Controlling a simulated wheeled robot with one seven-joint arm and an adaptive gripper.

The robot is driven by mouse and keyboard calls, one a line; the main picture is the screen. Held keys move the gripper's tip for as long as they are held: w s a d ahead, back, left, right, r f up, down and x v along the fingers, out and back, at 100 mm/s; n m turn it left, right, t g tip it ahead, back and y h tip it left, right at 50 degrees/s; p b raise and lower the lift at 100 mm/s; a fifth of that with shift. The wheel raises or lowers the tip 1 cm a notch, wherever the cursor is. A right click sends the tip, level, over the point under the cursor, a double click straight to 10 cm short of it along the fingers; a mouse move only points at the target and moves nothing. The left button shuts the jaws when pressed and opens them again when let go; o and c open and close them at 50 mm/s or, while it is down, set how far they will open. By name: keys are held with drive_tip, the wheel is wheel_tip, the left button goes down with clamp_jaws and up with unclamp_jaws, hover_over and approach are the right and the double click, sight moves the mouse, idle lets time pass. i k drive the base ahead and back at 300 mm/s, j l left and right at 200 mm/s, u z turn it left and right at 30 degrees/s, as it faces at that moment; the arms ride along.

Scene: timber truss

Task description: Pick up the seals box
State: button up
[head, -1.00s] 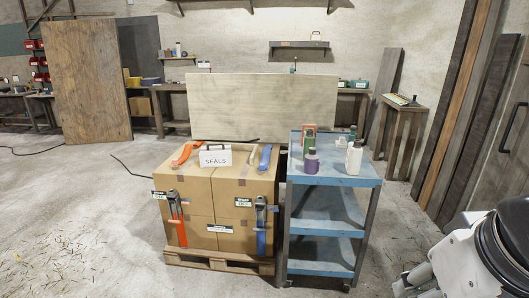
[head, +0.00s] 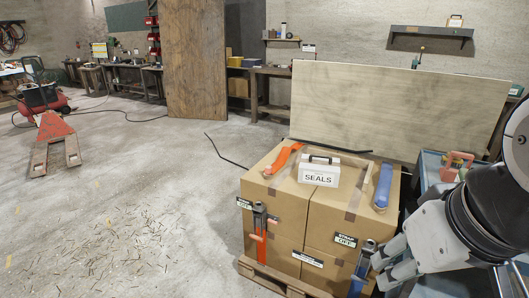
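The seals box (head: 320,171) is a small white case with a dark handle and the word SEALS on its front. In the head view it sits upright on top of a block of stacked cardboard boxes (head: 276,208). An orange strap lies to its left and a blue strap to its right on the same top. My gripper (head: 391,268) shows at the lower right, in front of the right side of the boxes and below the seals box, apart from it. Its grey fingers point left. I cannot tell whether they are open or shut.
The boxes stand on a wooden pallet (head: 262,279). A blue cart (head: 430,166) stands to the right, mostly behind my arm. A large plywood sheet (head: 390,108) stands behind. A red pallet jack (head: 55,143) is at the left. The floor at front left is open, with scattered straw-like bits.

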sight(314, 169)
drive_tip(key=i+j+u, duration=0.2)
drive_tip(key=i, duration=0.7)
drive_tip(key=i+j+z, duration=1.25)
drive_tip(key=i+j, duration=0.1)
drive_tip(key=j, duration=0.05)
